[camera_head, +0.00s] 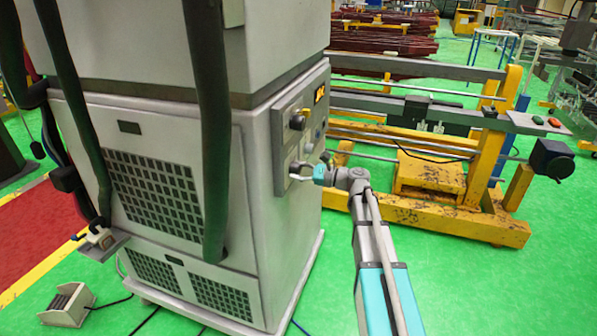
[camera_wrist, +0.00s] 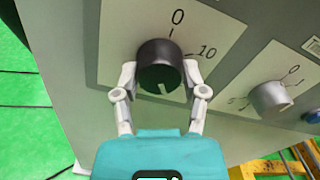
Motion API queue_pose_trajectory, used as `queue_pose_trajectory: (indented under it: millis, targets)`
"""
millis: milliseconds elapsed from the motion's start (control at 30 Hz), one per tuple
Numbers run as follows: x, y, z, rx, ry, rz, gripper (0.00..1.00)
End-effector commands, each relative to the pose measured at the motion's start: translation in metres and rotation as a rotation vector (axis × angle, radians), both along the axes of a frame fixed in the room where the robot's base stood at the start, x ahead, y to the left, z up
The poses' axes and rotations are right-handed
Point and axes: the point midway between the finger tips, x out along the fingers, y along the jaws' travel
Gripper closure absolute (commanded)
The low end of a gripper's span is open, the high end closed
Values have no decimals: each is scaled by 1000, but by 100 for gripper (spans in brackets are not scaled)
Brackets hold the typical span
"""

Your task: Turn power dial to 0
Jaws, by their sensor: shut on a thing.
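The black round dial (camera_wrist: 160,66) sits on a pale plate in the wrist view. A 0 is printed above it and a 10 to its upper right. A short white mark shows low on the dial's face, pointing down and away from the 0. My gripper (camera_wrist: 160,76) has one finger on each side of the dial and is shut on it. In the head view my gripper (camera_head: 304,171) is at the control panel on the side of the grey cabinet (camera_head: 262,165); the gripped dial is hard to make out there.
A smaller grey knob (camera_wrist: 271,98) with its own scale is to the right of the dial, with a blue button (camera_wrist: 313,116) beyond. A yellow-framed machine (camera_head: 440,185) stands right of the cabinet. Dark hoses (camera_head: 212,130) hang before it.

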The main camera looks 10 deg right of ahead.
Motion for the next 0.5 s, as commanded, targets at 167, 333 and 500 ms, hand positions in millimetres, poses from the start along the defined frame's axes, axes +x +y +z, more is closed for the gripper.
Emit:
queue_pose_trajectory:
  millis: [167, 333, 500]
  targets:
    - [1, 0, 1, -83, -146, 1, 92]
    - [1, 0, 1, -164, -285, 1, 92]
    - [2, 0, 2, -246, -424, 1, 92]
